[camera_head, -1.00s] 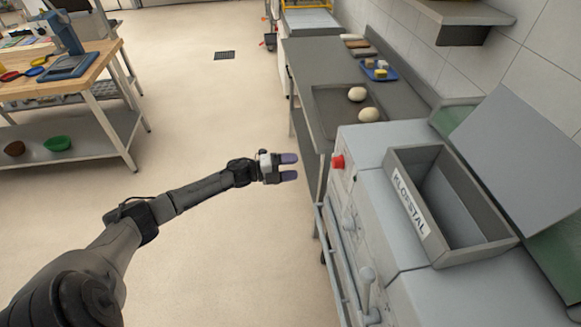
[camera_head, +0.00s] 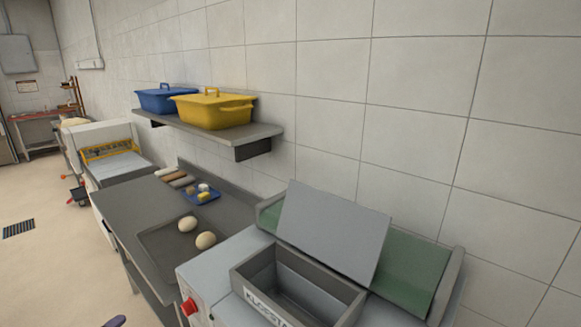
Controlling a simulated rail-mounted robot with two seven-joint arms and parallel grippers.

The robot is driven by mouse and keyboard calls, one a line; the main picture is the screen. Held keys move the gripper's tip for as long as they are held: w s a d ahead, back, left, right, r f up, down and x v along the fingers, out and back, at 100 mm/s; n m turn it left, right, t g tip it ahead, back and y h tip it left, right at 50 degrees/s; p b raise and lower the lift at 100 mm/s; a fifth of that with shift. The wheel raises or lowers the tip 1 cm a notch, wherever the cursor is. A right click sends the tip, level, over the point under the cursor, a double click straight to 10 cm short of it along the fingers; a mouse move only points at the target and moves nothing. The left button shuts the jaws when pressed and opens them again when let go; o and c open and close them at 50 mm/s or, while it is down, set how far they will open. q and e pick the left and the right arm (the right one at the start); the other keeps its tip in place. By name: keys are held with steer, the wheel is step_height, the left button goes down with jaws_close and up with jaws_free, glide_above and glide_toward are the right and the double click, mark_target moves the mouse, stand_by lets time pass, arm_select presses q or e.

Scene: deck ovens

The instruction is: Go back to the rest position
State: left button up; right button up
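My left gripper shows only as a purple fingertip (camera_head: 115,321) at the bottom edge of the head view, left of the grey counter and the machine. The rest of the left gripper and its arm are out of the frame. I cannot tell whether it is open or shut. My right gripper is not in view.
A grey counter (camera_head: 135,206) holds a tray (camera_head: 160,242) with two dough balls (camera_head: 205,240) and a small blue tray (camera_head: 213,195). A machine with a red button (camera_head: 189,307) and an open bin (camera_head: 345,300) stands in front. A wall shelf (camera_head: 262,131) carries blue (camera_head: 162,102) and yellow (camera_head: 215,112) lidded containers.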

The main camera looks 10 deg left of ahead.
arm_select(q)
steer(key=s+d+n+g+y, duration=0.2)
steer(key=s+d+n+g, duration=0.4)
steer(key=s+d, duration=0.6)
steer(key=s+d+n+g+y, duration=0.1)
steer(key=s+d+n+g, duration=0.3)
steer(key=s+d+n, duration=0.7)
steer(key=s+d+f+m+g+h, duration=0.25)
steer(key=s+d+f, duration=0.55)
steer(key=s+d, duration=0.4)
step_height(320, 180, up, 31)
steer(key=a+p, duration=0.1)
steer(key=p, duration=2.9)
steer(key=shift+a+f, duration=0.2)
steer(key=shift+a, duration=0.15)
steer(key=shift+n, duration=0.25)
